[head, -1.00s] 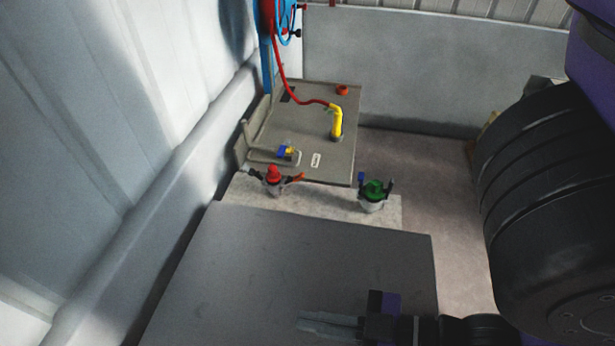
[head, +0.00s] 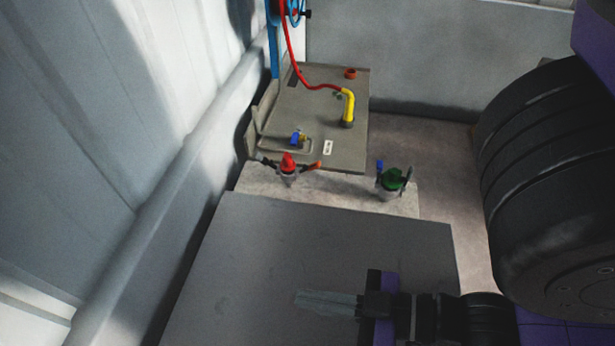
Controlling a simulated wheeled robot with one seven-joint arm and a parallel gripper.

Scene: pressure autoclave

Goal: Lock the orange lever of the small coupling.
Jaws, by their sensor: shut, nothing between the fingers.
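A red-topped coupling (head: 288,164) stands on the pale ledge in front of the beige panel. An orange-tipped lever (head: 312,166) sticks out from its right side, slanting slightly up. A darker lever (head: 266,160) sticks out on its left. A green-topped coupling (head: 391,182) with dark levers and a blue tab stands to its right and looks slightly larger. My gripper (head: 298,300) is at the lower middle, shut and empty, with its fingers pointing left. It is over the grey surface, well nearer to me than both couplings and touching neither.
A beige panel (head: 310,110) carries a yellow elbow pipe (head: 348,105) with a red hose (head: 293,55), a blue-handled valve (head: 297,138) and an orange cap (head: 350,73). The grey surface (head: 270,240) in front is bare. A corrugated wall and long pipe (head: 180,170) bound the left.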

